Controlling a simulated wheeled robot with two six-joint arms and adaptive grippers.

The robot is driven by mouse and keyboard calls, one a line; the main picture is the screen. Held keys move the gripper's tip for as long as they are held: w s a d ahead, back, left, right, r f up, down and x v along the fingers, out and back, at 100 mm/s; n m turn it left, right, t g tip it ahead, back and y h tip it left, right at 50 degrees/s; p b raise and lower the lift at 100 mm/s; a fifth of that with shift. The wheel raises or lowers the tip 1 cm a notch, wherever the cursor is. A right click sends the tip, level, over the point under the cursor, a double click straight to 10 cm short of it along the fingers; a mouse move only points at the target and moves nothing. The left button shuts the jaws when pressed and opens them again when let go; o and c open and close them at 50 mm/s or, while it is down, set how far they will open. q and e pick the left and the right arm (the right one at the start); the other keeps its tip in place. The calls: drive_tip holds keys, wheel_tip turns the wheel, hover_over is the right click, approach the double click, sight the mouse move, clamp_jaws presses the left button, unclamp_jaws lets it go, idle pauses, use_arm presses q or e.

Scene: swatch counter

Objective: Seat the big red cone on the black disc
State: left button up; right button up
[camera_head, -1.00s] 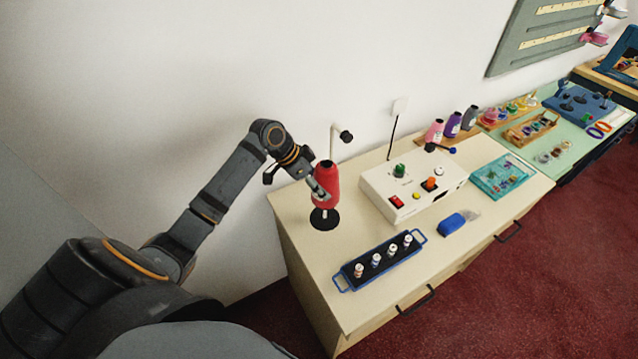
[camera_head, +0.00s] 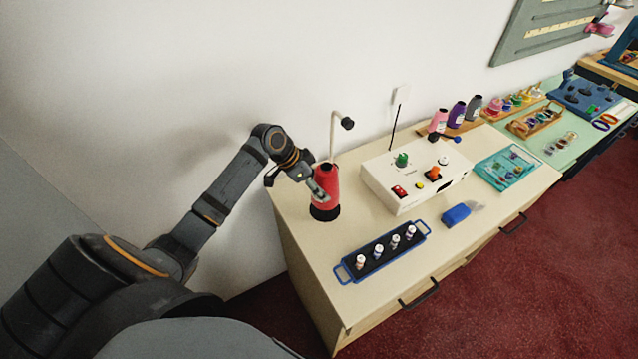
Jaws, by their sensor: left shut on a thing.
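The big red cone (camera_head: 328,188) stands upright at the left end of the counter. The black disc (camera_head: 325,213) lies under it, and only its rim shows around the cone's base. The cone looks to be down at the disc; I cannot tell whether it is fully seated. My left gripper (camera_head: 319,192) comes in from the left and is shut on the cone's side. My right gripper is out of view.
A lamp-like post (camera_head: 335,138) stands just behind the cone. A white control box (camera_head: 414,177) is to the right. A blue tray (camera_head: 382,251) with several small bottles lies in front. A blue item (camera_head: 457,214) and a teal tray (camera_head: 505,167) lie further right.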

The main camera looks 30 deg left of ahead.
sight(318, 168)
use_arm(q)
drive_tip(key=shift+f+b, duration=0.8)
drive_tip(key=shift+f, duration=0.85)
drive_tip(key=o, duration=1.6)
drive_tip(key=shift+o, duration=0.2)
wheel_tip(318, 168, up, 10)
drive_tip(key=shift+r, duration=0.1)
drive_tip(key=shift+d, duration=0.1)
